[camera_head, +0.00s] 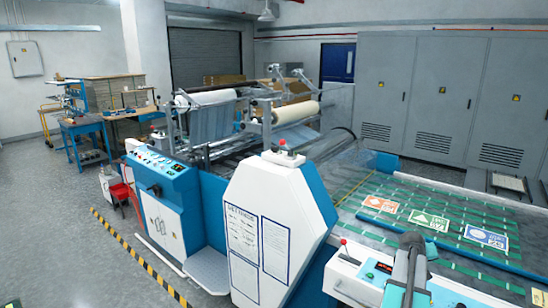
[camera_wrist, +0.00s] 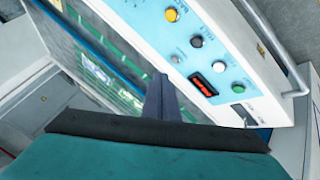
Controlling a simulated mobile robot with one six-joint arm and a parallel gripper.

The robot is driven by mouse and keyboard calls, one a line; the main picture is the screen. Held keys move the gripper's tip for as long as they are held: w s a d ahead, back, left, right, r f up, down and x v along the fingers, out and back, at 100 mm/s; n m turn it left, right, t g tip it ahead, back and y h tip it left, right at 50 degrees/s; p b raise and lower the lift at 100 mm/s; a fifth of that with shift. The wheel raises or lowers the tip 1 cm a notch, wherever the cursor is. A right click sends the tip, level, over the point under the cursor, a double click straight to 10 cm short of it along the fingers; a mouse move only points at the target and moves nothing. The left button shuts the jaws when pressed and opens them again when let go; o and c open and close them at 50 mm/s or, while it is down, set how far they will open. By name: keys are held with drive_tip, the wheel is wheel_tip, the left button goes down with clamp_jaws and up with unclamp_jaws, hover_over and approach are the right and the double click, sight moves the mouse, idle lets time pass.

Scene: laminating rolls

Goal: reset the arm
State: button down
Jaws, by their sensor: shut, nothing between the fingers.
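My gripper (camera_wrist: 162,95) shows in the wrist view as a dark, narrow pair of fingers pressed together, with nothing between them. It appears over a white and light blue control panel (camera_wrist: 185,55). The panel carries a yellow button, a black knob, a red display and a green button. Part of my arm rises at the bottom right of the head view, in front of the white control box (camera_head: 350,275). The teal and black body of my gripper hides the lower part of the wrist view.
A laminating machine (camera_head: 265,230) with rolls (camera_head: 295,113) stands in the middle of the head view. A conveyor bed (camera_head: 455,205) with green straps and printed sheets lies at right. Grey cabinets (camera_head: 425,90) line the back. Open floor (camera_head: 60,230) lies at left.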

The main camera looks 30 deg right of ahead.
drive_tip(key=w+a+f+n+y, duration=0.15)
drive_tip(key=w+a+f, duration=0.25)
drive_tip(key=w+a, duration=0.55)
drive_tip(key=w+a+f+n+t+y, duration=0.15)
drive_tip(key=w+a+f, duration=0.25)
drive_tip(key=a, duration=1)
drive_tip(key=w+a+f+n+g+y, duration=0.15)
drive_tip(key=w+a+f, duration=0.35)
drive_tip(key=a, duration=0.7)
drive_tip(key=s+a+f+n+y, duration=0.1)
drive_tip(key=a+f, duration=0.1)
drive_tip(key=a, duration=0.9)
drive_tip(key=s+a+f+n+g+y, duration=0.1)
drive_tip(key=a+f, duration=0.2)
drive_tip(key=a, duration=0.9)
drive_tip(key=s+a+f+n+y, duration=0.1)
drive_tip(key=s+a+f, duration=0.1)
drive_tip(key=a, duration=0.9)
drive_tip(key=s+f+g+b, duration=0.3)
drive_tip(key=s+f+b, duration=0.4)
drive_tip(key=s+f, duration=0.5)
drive_tip(key=s+f+g+b, duration=0.3)
drive_tip(key=s+f+b, duration=0.3)
drive_tip(key=s+f, duration=0.7)
wheel_tip(320, 180, down, 8)
drive_tip(key=shift+s+a+r+b, duration=0.25)
drive_tip(key=shift+s+a+b, duration=0.05)
drive_tip(key=shift+a+b, duration=0.1)
